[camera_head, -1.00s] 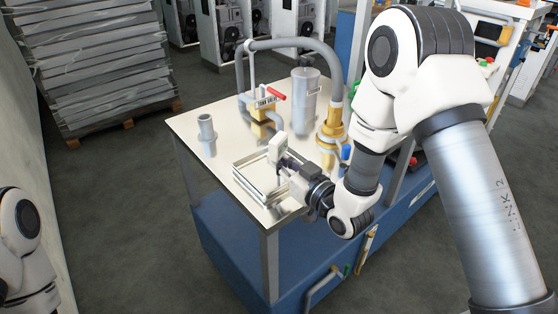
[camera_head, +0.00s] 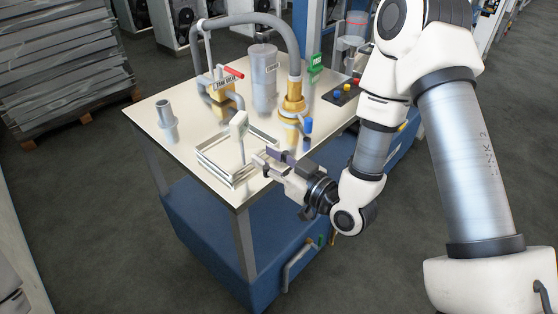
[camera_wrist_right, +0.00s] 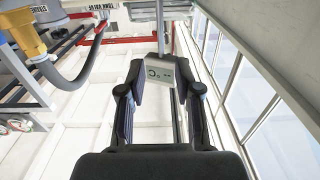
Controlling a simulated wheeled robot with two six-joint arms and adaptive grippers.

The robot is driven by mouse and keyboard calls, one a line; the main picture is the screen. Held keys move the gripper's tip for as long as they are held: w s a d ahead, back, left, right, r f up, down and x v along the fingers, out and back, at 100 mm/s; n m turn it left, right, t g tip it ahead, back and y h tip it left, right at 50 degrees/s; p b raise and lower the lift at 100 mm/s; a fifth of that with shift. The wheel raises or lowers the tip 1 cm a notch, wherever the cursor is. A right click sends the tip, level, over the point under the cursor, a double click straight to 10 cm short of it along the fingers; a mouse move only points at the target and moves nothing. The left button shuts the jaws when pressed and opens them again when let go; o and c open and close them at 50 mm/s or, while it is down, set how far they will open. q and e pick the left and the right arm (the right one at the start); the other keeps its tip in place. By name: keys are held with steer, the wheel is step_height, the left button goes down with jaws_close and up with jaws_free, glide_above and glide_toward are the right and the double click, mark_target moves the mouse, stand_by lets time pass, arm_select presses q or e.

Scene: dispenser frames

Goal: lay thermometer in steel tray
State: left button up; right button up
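The thermometer has a pale boxy head (camera_head: 239,124) and a thin stem. Whether the stem tip touches the tray floor, I cannot tell. My left gripper is out of view.
A small metal cup (camera_head: 166,119) stands left on the table. Behind the tray are the tank valve (camera_head: 219,88) with a red handle, a tall metal cylinder (camera_head: 264,77) and a brass fitting (camera_head: 292,105) under a curved grey pipe. The table's front edge is close to the tray.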

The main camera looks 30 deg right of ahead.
steer(key=s+d+f+m+g+h+p, duration=0.1)
steer(key=s+f+g+h+p, duration=0.1)
steer(key=s+f+g, duration=0.7)
steer(key=s+f+m+g+h+p, duration=0.1)
steer(key=s+f+g+h+p, duration=0.15)
steer(key=s+f, duration=0.8)
arm_select(q)
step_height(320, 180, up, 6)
steer(key=shift+b, duration=0.45)
arm_select(e)
steer(key=s+d+f+m+g+h, duration=0.1)
steer(key=s+d+f+m+g, duration=0.1)
steer(key=s+f+g, duration=0.3)
step_height(320, 180, down, 2)
steer(key=shift+s+f+h, duration=0.15)
steer(key=shift+s+h, duration=0.2)
steer(key=shift+s, duration=0.25)
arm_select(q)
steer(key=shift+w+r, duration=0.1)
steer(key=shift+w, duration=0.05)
arm_select(e)
steer(key=shift+g, duration=0.25)
